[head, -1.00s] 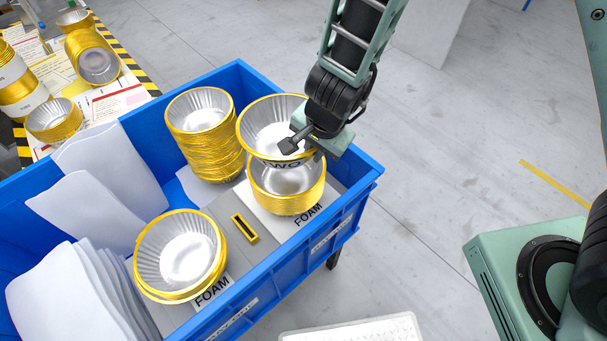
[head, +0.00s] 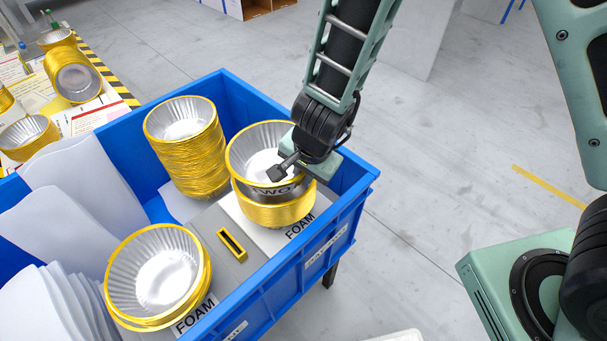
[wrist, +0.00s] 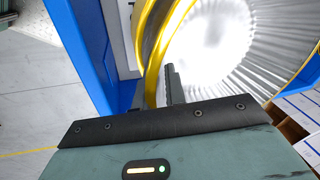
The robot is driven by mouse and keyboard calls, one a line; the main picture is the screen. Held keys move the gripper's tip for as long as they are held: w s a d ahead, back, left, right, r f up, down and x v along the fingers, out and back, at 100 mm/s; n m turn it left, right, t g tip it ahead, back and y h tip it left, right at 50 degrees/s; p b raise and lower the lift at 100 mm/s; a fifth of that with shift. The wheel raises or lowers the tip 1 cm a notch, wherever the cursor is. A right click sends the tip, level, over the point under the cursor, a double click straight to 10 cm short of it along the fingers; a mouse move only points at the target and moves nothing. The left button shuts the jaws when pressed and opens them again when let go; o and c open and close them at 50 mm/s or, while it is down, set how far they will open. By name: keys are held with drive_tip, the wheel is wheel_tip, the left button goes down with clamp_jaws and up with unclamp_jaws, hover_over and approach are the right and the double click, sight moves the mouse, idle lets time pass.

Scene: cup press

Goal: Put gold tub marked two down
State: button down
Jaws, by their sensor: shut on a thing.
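The gold tub marked two (head: 254,140) has a silver ribbed inside and a gold rim, with "TWO" on its front wall. My gripper (head: 280,170) is shut on its right front wall. The tub sits low over a short gold stack (head: 275,213) on a foam pad, overlapping its opening; I cannot tell whether it rests on it. In the wrist view the tub (wrist: 215,60) fills the upper right, with one dark finger inside the rim and gold rims close together at the left. The stack's inside is mostly hidden.
The blue crate (head: 352,212) surrounds the stacks. A tall gold stack (head: 190,160) stands behind left, and another tub stack (head: 158,275) front left. White foam sheets (head: 70,180) fill the left side. A small yellow-edged block (head: 232,244) lies between the stacks.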

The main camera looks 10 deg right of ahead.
drive_tip(key=shift+f+b, duration=0.45)
drive_tip(key=shift+f, duration=0.2)
drive_tip(key=c, duration=1.5)
unclamp_jaws()
drive_tip(key=shift+o, duration=0.2)
drive_tip(key=s+a+r+n+g+y+p, duration=0.1)
drive_tip(key=s+r+n+p, duration=0.4)
drive_tip(key=r, duration=0.7)
drive_tip(key=s+a+r+n+g+y+p, duration=0.1)
drive_tip(key=s+r+n+g+y+p, duration=0.15)
drive_tip(key=s+r+p, duration=0.6)
drive_tip(key=s+d+r+n+h+b, duration=0.3)
drive_tip(key=s+d+r+n+h, duration=0.1)
drive_tip(key=d+r+n, duration=0.3)
drive_tip(key=shift+s+d+r+n+t, duration=0.35)
drive_tip(key=shift+s+d+n, duration=0.2)
drive_tip(key=shift+n, duration=0.4)
